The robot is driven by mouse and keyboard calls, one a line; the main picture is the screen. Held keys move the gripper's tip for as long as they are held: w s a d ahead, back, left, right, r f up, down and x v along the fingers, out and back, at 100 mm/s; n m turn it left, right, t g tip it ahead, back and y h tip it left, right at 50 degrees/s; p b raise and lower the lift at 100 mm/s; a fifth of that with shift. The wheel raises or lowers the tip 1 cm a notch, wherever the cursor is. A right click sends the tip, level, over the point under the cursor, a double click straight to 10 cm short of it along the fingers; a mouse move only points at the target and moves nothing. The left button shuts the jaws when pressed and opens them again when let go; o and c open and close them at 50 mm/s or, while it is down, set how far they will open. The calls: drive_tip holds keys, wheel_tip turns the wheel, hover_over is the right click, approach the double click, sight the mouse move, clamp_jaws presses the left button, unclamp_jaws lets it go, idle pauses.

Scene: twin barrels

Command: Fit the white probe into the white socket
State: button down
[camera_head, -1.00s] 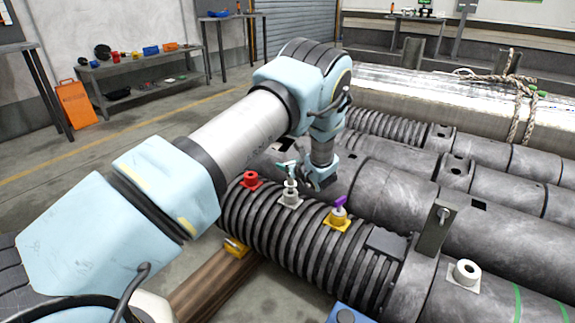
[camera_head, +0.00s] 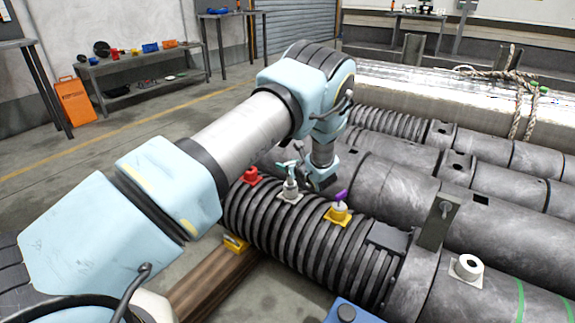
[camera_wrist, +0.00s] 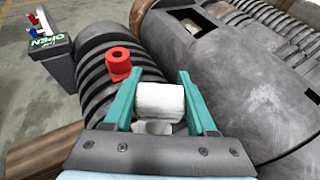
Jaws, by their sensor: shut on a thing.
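The white probe shows in the wrist view as a white block (camera_wrist: 160,101) between the teal fingers of my gripper (camera_wrist: 160,95). The fingers are shut on it. Just below it a white round base (camera_wrist: 153,127) shows partly; how deep the probe sits in it is hidden. In the head view my gripper (camera_head: 288,168) is over a white fitting (camera_head: 290,193) on a pale plate on the ribbed barrel. Another white socket (camera_head: 468,267), with a dark open hole and no probe in it, stands on the smooth barrel part at the right.
A red socket (camera_head: 250,176) is close left of my gripper. A yellow socket (camera_head: 339,214) with a purple probe (camera_head: 341,196) is to the right. An upright metal plate (camera_head: 437,222) stands between the ribbed barrel and the right white socket. A dark pad (camera_head: 388,239) lies on the barrel.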

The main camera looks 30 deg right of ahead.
drive_tip(key=shift+f+b, duration=0.35)
drive_tip(key=shift+f, duration=0.2)
drive_tip(key=shift+c, duration=0.6)
unclamp_jaws()
drive_tip(key=v, duration=1)
drive_tip(key=shift+s+r+p, duration=0.25)
drive_tip(key=shift+s+p, duration=0.05)
drive_tip(key=shift+s, duration=0.05)
